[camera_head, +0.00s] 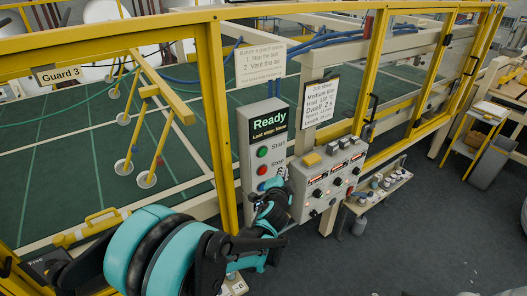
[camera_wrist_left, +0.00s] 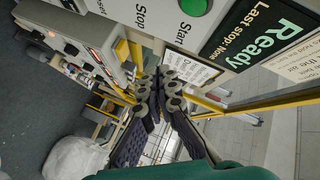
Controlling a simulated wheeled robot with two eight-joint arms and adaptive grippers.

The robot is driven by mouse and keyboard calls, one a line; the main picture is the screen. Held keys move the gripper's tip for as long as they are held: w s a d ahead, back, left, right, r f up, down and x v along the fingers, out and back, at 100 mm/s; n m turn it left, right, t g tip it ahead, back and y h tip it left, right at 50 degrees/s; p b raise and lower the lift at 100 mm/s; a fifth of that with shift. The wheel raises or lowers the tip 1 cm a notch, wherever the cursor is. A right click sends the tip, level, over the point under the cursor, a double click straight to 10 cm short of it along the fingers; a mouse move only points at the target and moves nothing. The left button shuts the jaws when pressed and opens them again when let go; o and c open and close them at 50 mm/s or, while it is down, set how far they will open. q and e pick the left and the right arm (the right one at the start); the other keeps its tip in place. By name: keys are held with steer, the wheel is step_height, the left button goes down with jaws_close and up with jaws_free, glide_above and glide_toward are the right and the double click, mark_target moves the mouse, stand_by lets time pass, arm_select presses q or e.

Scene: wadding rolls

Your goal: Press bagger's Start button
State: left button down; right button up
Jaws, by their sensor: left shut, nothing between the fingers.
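The bagger's control panel (camera_head: 248,140) is a grey upright box with a lit screen (camera_head: 268,122) reading "Ready" and "Last stop: None". Below the screen is the round green Start button (camera_head: 262,152), with the red Stop button (camera_head: 262,170) under it. The Start button also shows at the top edge of the left wrist view (camera_wrist_left: 194,5), partly cut off. My left gripper (camera_head: 281,175) is shut and empty, in front of the panel's lower right side, below the Start button in the picture. In the left wrist view its closed fingertips (camera_wrist_left: 168,76) appear apart from the button. My right gripper is not in view.
A control box (camera_head: 328,180) with knobs and small displays adjoins the panel on the right. A job sheet (camera_head: 320,102) and a notice (camera_head: 260,62) stand above. Yellow guard frames (camera_head: 215,110) surround the green-floored machine. A low shelf (camera_head: 378,190) holds small items. Grey floor lies right.

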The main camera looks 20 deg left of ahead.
mark_target(267, 153)
arm_select(q)
steer(key=w+a, duration=0.5)
steer(key=a, duration=0.2)
steer(key=shift+w, duration=0.2)
steer(key=shift+w+a, duration=0.1)
steer(key=shift+a, duration=0.05)
stand_by(1.5)
steer(key=shift+w+a, duration=0.15)
steer(key=shift+a, duration=0.05)
steer(key=shift+w+a, duration=0.3)
steer(key=shift+a, duration=0.1)
stand_by(0.9)
steer(key=shift+d, duration=0.1)
steer(key=shift+s+d+b, duration=0.4)
steer(key=shift+s+d, duration=0.15)
steer(key=shift+d, duration=0.1)
